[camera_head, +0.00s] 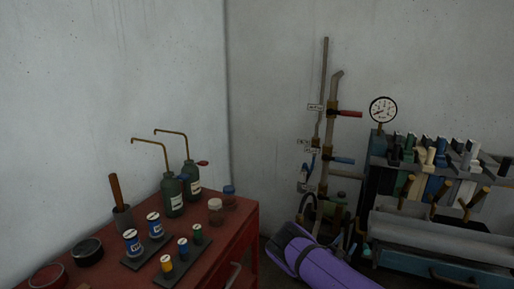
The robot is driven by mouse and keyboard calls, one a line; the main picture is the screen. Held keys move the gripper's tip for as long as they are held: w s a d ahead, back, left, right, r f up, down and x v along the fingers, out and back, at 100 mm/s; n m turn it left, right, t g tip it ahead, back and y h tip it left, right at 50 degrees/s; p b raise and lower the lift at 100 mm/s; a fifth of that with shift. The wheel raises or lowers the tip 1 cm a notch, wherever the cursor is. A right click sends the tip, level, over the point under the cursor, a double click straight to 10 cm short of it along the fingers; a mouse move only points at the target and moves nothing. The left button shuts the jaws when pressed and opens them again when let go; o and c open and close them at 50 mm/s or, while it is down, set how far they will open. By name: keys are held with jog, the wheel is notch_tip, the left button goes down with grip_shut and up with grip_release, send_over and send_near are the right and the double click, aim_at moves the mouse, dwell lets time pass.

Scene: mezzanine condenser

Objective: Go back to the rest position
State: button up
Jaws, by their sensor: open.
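A purple and dark grey link of my arm (320,265) shows at the bottom centre, in front of the pipework. My gripper's fingertips cannot be made out in this view. No part of my arm is seen touching the bench or the condenser.
A red bench (228,247) at left bears two green oil bottles (172,195) with brass spouts, tins and small jars. At right stand valved pipes (330,130), a pressure gauge (383,110) and a grey rack (440,215) with several handled tools. The upper walls are bare.

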jog(key=w+d+r+g+y, duration=0.15)
jog(key=w+r+y, duration=0.35)
jog(key=r, duration=0.6)
jog(key=w+r+g+y, duration=0.2)
jog(key=w+r+y, duration=0.25)
jog(key=r, duration=0.55)
jog(key=s+a+r+n+y, duration=0.2)
jog(key=s+r+n+y, duration=0.15)
jog(key=r, duration=0.65)
jog(key=s+a+r+n+y, duration=0.2)
jog(key=s+r+y, duration=0.3)
jog(key=r, duration=0.5)
jog(key=s+a+r+n+g+y, duration=0.1)
jog(key=s+r+n+y, duration=0.1)
jog(key=s+r, duration=0.35)
jog(key=s+a+r+n+g+y, duration=0.1)
jog(key=s+r+n, duration=0.1)
jog(key=s, duration=0.7)
jog(key=s+a+r+n+y, duration=0.2)
jog(key=s+r, duration=0.1)
jog(key=s, duration=0.4)
jog(key=s+d+n+g+h, duration=0.1)
jog(key=s+n+g, duration=0.3)
jog(key=s, duration=2.1)
jog(key=shift+s+d+f+n+h, duration=0.25)
jog(key=shift+f+n+h, duration=0.1)
jog(key=shift+f+h, duration=0.15)
